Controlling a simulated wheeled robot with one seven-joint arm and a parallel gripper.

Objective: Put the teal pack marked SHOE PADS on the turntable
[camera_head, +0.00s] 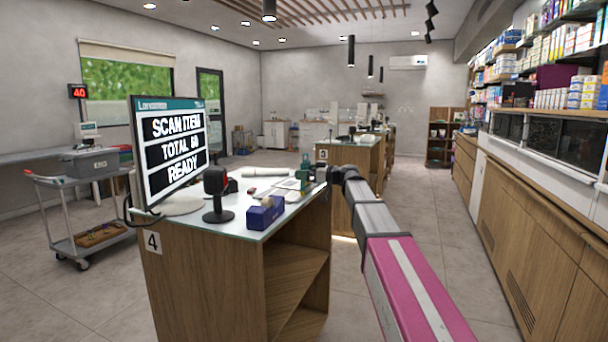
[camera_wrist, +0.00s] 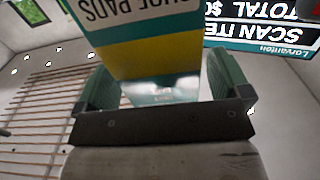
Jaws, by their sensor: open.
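The SHOE PADS pack (camera_wrist: 148,55) fills the top middle of the wrist view, its lettering upside down on a teal part above a yellow band. My gripper (camera_wrist: 158,80) is open, with one green finger on either side of the pack's lower end; I cannot tell whether either touches it. In the head view my gripper (camera_head: 308,172) is at the right end of the counter (camera_head: 245,208), and the pack is not clearly made out there. A pale round disc (camera_head: 185,207) lies under the monitor; I cannot tell whether it is the turntable or the monitor's base.
A monitor (camera_head: 172,145) stands at the counter's left, with a black scanner (camera_head: 216,195) beside it. A blue-purple box (camera_head: 265,212) sits at the front edge. A white cylinder (camera_head: 262,172) lies behind. A trolley (camera_head: 85,195) stands left; open floor (camera_head: 425,215) lies right.

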